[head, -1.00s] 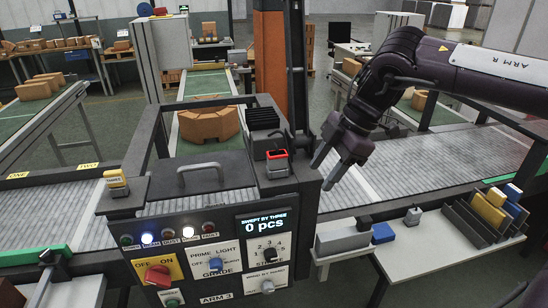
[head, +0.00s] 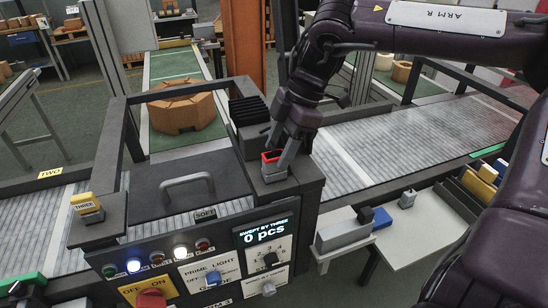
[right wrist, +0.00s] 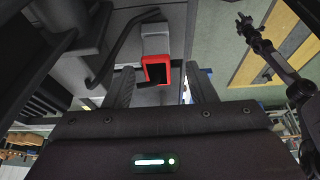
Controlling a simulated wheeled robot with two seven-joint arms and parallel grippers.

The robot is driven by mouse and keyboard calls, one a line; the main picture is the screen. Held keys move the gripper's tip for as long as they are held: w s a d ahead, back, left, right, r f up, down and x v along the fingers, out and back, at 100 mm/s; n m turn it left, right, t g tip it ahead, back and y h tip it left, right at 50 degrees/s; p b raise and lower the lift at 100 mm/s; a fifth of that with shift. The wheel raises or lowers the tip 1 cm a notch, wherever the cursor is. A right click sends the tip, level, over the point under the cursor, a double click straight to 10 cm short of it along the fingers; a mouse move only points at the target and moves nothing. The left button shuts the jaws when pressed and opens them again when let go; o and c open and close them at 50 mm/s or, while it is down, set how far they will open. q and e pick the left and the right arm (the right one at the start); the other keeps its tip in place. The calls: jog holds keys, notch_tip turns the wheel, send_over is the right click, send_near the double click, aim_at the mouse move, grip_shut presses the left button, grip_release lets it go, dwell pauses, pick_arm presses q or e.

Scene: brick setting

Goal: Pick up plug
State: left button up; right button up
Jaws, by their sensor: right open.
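The plug is a small grey block with a red rim and dark top (head: 273,168). It stands on the dark top of the machine, right of the metal handle. It also shows in the right wrist view, with its red rim (right wrist: 157,72) between and just beyond the fingers. My right gripper (head: 281,150) is open at the plug, its fingers pointing down on either side. It is not closed on it, and I cannot tell if a finger touches. The plug's far side is partly hidden by the fingers. My left gripper is not in view.
A black ribbed block (head: 248,110) stands close behind the plug. A yellow-topped block marked THREE (head: 86,205) is at the machine's left corner. The control panel (head: 200,265) faces me. A white side table (head: 415,245) with small blocks is at the right.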

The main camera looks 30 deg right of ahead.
aim_at(275, 154)
jog(key=shift+x, duration=1.2)
jog(key=shift+w+a+f, duration=0.1)
jog(key=shift+w+f, duration=0.15)
jog(key=shift+f, duration=0.05)
jog(key=c, duration=1.1)
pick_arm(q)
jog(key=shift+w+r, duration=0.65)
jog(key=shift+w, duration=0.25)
pick_arm(e)
grip_shut()
jog(key=shift+r, duration=0.15)
